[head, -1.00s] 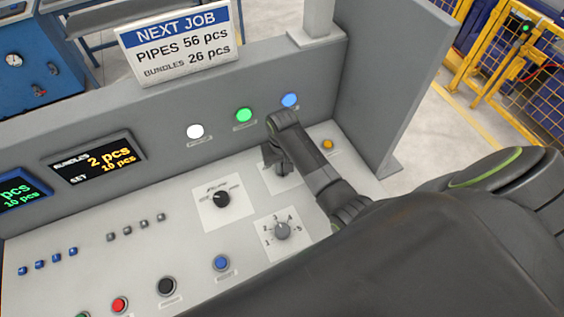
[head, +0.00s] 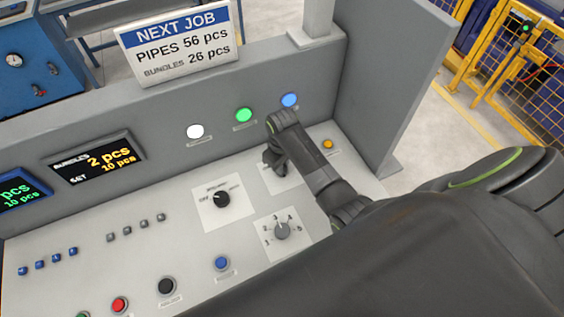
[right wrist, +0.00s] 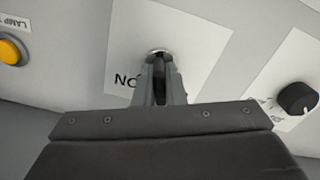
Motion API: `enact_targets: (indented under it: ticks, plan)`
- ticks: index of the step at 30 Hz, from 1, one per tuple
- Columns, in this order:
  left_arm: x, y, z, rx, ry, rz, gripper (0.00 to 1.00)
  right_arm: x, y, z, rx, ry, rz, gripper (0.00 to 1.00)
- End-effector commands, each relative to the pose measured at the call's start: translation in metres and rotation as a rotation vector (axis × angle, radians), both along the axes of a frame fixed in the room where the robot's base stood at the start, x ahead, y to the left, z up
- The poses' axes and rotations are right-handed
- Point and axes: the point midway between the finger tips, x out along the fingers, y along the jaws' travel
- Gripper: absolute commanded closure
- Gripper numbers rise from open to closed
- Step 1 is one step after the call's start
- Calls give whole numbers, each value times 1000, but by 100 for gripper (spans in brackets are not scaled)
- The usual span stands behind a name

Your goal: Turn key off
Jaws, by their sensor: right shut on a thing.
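My right gripper (head: 271,162) is at the key switch on the sloped panel, below the green and blue lamps. In the right wrist view its two fingers (right wrist: 159,72) are closed together on a dark, thin key (right wrist: 160,66) at a round lock with a bright rim (right wrist: 158,51). My left gripper is not in view.
A black selector knob (head: 221,199) and a grey numbered knob (head: 282,231) sit close to the gripper. A yellow button (head: 328,144) is to its right. A grey wall with white, green (head: 243,114) and blue lamps rises behind. Coloured buttons line the panel's front.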

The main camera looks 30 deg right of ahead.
Motion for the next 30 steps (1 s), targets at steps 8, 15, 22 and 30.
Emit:
enact_targets:
  ticks: [8, 15, 22, 30]
  plan:
    - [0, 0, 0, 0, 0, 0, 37, 1, 0, 0, 1, -2, 32, 100]
    - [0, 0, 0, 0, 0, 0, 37, 1, 0, 0, 1, -2, 145, 100]
    - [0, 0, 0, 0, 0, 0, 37, 1, 0, 0, 1, -2, 320, 100]
    - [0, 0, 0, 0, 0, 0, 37, 1, 0, 1, 1, -2, 332, 87]
